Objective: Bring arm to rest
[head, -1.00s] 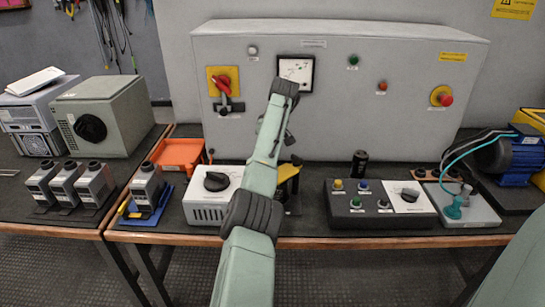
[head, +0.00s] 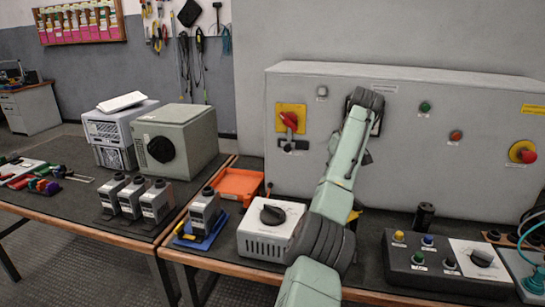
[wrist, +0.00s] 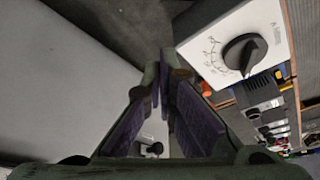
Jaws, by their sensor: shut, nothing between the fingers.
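My arm, pale green with dark joints, rises from the bottom of the head view and reaches up in front of the grey cabinet (head: 440,115). My gripper (wrist: 162,75) shows in the wrist view, with its purple-padded fingers together and nothing between them. In the head view the gripper is hidden behind the arm. The wrist view shows the white box with a black knob (wrist: 240,50) to the right of the fingers, apart from them. The same white box (head: 262,238) stands left of my arm in the head view.
The cabinet carries a red switch (head: 289,122) and a red emergency button (head: 523,152). A control box (head: 430,265) is right of my arm. An orange tray (head: 238,185), several capacitors (head: 157,202) and a grey-green box (head: 180,140) stand to the left. Tools lie at far left.

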